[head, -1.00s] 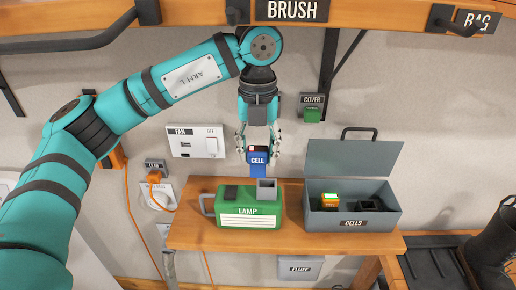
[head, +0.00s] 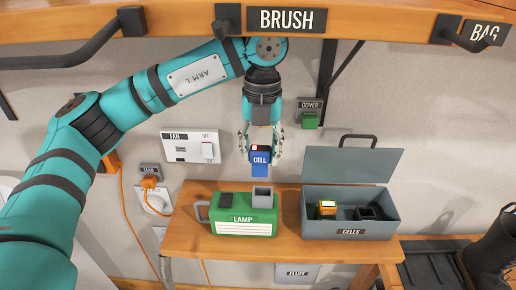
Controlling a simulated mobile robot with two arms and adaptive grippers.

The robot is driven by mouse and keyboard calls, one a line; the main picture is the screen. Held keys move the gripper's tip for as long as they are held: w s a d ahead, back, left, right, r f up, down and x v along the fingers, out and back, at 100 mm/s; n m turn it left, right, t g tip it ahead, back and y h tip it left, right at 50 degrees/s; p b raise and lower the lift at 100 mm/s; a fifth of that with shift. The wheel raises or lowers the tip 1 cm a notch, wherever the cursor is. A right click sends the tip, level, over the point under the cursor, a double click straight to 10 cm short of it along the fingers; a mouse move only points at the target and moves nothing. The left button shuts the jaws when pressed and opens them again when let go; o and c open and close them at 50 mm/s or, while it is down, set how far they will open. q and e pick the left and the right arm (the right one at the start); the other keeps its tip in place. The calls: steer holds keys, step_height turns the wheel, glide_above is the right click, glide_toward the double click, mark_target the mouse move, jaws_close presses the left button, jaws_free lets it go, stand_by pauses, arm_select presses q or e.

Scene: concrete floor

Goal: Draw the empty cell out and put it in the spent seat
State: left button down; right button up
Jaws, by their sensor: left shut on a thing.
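My left gripper (head: 261,145) is shut on a blue cell (head: 260,163) marked CELL, with a small red and white patch on its top. It holds the cell upright in the air, just above the grey open socket (head: 262,197) on the green lamp (head: 230,222). The grey CELLS box (head: 318,229) stands open to the right. In it are an orange cell (head: 326,208) with a light top and a dark square seat (head: 366,213) that looks empty. My right gripper is not in view.
The wooden bench (head: 185,242) holds the lamp and the box. The box's raised lid (head: 350,165) stands behind it. A FAN panel (head: 190,147) and an orange lead (head: 149,182) are at left. Boots (head: 488,262) stand at far right.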

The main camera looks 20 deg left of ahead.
mark_target(263, 167)
arm_select(q)
steer(key=shift+w+r, duration=0.2)
steer(key=shift+r, duration=0.5)
steer(key=shift+w+d+f+b, duration=0.1)
steer(key=shift+d+f+b, duration=0.1)
steer(key=shift+f+b, duration=0.75)
steer(key=shift+w+d+f+b, duration=0.15)
steer(key=shift+f+b, duration=0.25)
steer(key=shift+f, duration=0.95)
steer(key=shift+s+a+f+b, duration=0.15)
steer(key=shift+f+b, duration=0.25)
steer(key=shift+f, duration=0.4)
steer(key=shift+b, duration=0.35)
steer(key=shift+f+b, duration=0.15)
steer(key=shift+b, duration=0.15)
